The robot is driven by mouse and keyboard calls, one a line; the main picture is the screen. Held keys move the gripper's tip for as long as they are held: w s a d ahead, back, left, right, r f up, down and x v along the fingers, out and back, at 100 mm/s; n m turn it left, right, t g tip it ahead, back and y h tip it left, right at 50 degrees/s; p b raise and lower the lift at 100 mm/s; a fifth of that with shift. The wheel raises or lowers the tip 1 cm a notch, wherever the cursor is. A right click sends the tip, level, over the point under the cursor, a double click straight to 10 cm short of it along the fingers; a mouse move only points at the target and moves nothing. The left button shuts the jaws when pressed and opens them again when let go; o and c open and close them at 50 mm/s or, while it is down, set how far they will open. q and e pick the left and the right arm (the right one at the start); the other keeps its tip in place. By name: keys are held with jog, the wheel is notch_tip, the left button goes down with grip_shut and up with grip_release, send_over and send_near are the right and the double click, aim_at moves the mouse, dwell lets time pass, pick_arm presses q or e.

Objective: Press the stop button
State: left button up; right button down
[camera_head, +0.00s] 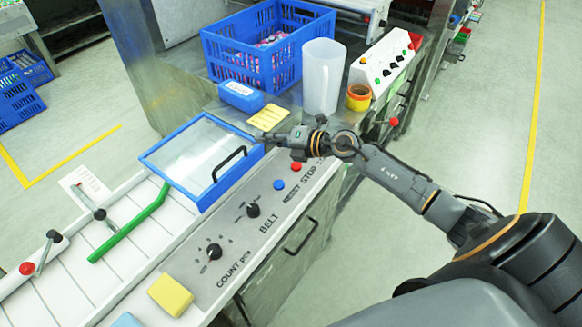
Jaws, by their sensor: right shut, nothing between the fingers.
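A small red button (296,167) sits on the grey front control panel (240,232), close to the printed word STOP. A blue button (279,184) is just below and left of it, near a small label that seems to read RESET. My right gripper (263,137) reaches in from the right, shut and empty. Its fingers point left, over the area between the blue-framed lid and the yellow card, beyond the red button in the picture. It looks apart from the button; its exact height is hard to tell. My left gripper is out of view.
A blue-framed clear lid (202,160) with a black handle lies left of the panel. Two black knobs, BELT (253,210) and COUNT (214,251), are nearer. A blue crate (268,50), clear cylinder (323,76) and white control box (385,62) stand behind. Another red button (393,122) is at right.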

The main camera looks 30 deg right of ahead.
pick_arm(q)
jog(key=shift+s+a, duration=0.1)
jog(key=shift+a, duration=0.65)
pick_arm(e)
jog(key=d+f+n+g+h, duration=0.3)
jog(key=d+g+h, duration=0.1)
jog(key=d, duration=0.6)
jog(key=shift+s+d+f, duration=0.2)
jog(key=shift+s, duration=0.05)
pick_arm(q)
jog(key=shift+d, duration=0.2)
pick_arm(e)
jog(key=b, duration=0.6)
send_over(299, 166)
notch_tip(299, 166, down, 7)
jog(key=shift+f, duration=0.2)
pick_arm(q)
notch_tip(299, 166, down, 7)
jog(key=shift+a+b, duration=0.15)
jog(key=shift+b, duration=0.25)
pick_arm(e)
jog(key=shift+f, duration=0.7)
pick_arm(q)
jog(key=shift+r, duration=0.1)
pick_arm(e)
jog(key=shift+f, duration=0.1)
jog(key=shift+f, duration=0.3)
